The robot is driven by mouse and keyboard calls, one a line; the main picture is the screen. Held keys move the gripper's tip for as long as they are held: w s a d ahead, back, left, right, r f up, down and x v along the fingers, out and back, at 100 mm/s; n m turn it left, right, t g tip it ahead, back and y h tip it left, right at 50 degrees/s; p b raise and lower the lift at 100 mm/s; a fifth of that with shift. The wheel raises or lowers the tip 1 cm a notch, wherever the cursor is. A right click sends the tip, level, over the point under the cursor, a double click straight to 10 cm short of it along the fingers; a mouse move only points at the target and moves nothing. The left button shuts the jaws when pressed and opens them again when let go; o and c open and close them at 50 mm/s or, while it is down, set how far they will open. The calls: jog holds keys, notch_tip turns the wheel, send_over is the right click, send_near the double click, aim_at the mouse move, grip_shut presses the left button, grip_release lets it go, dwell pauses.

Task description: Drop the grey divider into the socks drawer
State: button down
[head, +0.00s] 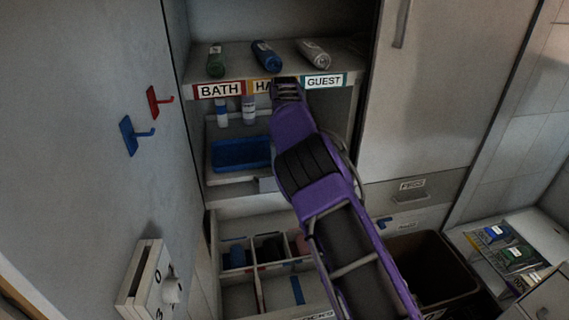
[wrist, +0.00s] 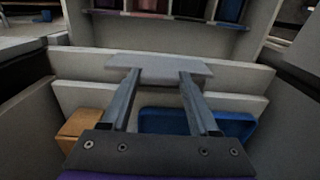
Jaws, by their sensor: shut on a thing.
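My gripper (wrist: 158,76) is shut on the grey divider (wrist: 160,67), a flat pale plate across both fingertips in the wrist view. In the head view my purple arm hides the gripper; a small grey piece beside the arm may be the divider, but I cannot tell. The socks drawer (head: 240,300) is open at the bottom of the cabinet, below the shelf. Its back compartments hold dark and pink rolled items, and a blue strip (head: 297,290) lies further forward. Its front label is partly cut off. The divider is held apart from the drawer's compartments.
A blue tray (head: 241,154) sits on the shelf above the drawer; it also shows in the wrist view (wrist: 195,123). A dark bin (head: 428,268) is at the right; hooks (head: 131,136) are on the left panel.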

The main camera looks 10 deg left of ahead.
jog(key=shift+r, duration=0.1)
jog(key=shift+c, duration=0.3)
grip_release()
